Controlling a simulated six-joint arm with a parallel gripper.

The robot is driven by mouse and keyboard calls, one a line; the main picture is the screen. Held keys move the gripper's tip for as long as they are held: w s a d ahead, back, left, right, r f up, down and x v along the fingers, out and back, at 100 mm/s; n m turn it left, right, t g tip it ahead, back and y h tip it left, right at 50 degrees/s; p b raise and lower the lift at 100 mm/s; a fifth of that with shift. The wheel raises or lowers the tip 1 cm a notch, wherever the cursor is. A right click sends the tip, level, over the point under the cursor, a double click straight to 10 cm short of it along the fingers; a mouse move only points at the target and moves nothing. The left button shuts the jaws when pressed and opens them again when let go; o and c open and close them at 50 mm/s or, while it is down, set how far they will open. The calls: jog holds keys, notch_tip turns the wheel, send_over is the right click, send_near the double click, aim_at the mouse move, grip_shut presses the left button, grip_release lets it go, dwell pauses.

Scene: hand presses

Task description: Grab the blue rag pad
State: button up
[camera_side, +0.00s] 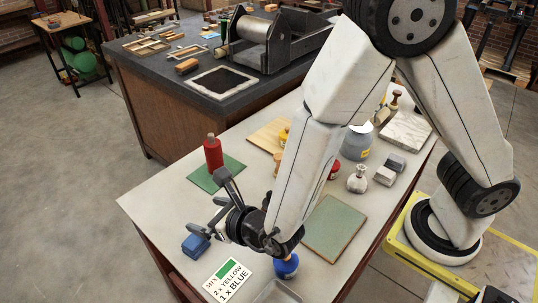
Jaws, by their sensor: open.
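The blue rag pad (196,245) is a small blue block lying on the pale table top near its front left edge. My gripper (206,205) is open, with dark fingers pointing left. It appears just above and behind the pad in the picture, and its lower finger comes close to the pad. I cannot tell whether they touch. Nothing shows between the fingers.
A red bottle (213,153) stands on a green mat (228,169) behind my gripper. A printed card (229,280) lies right of the pad, with a blue round-topped object (286,266) beyond it. A green board (334,227) lies farther right. The table's left corner is clear.

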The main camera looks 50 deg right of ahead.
send_near(196, 241)
jog(key=shift+x, duration=0.9)
jog(key=shift+w, duration=0.15)
jog(key=shift+x, duration=1.15)
jog(key=shift+w, duration=0.1)
jog(key=shift+x, duration=2.5)
jog(key=shift+f, duration=0.1)
